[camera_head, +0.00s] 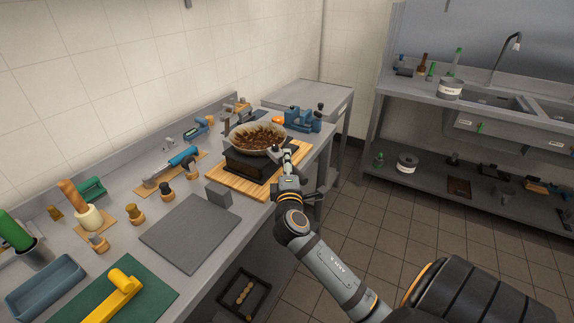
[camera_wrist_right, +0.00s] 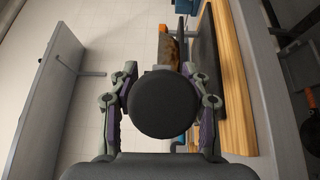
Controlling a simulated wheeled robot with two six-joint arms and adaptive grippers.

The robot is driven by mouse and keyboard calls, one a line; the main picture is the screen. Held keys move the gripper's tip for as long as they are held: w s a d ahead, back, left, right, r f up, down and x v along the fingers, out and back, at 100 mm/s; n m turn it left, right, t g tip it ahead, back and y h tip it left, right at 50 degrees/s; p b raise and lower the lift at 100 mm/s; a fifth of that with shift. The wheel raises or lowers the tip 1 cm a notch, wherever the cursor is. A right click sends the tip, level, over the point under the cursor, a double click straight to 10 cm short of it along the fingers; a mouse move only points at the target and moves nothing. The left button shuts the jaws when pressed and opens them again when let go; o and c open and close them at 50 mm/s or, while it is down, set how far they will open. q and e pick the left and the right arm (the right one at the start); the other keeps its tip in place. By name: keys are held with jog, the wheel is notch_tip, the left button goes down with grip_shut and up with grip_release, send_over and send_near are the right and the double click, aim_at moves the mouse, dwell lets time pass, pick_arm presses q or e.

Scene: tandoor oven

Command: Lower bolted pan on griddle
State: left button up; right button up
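The pan (camera_head: 236,133), a pale round one filled with brown pieces, is over the dark griddle block (camera_head: 246,167) on the counter. It looks about level; I cannot tell whether its base touches the griddle. Part of the pan also shows in the right wrist view (camera_wrist_right: 168,45). My right gripper (camera_head: 282,154) is at the pan's near right side. In the right wrist view its fingers close from both sides on a dark round handle end (camera_wrist_right: 165,107), which hides the handle behind it. My left gripper is not in view.
The griddle stands on a wooden board (camera_head: 231,185). A small grey block (camera_head: 218,194) and a dark grey mat (camera_head: 190,233) lie left of it. A blue tool (camera_head: 303,120) stands behind right. Wooden-handled items crowd the left counter. The floor to the right is clear.

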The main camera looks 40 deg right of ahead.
jog(key=shift+f, duration=0.25)
jog(key=v, duration=0.7)
jog(key=shift+s, duration=0.2)
jog(key=shift+a+r, duration=0.1)
jog(key=shift+r, duration=0.05)
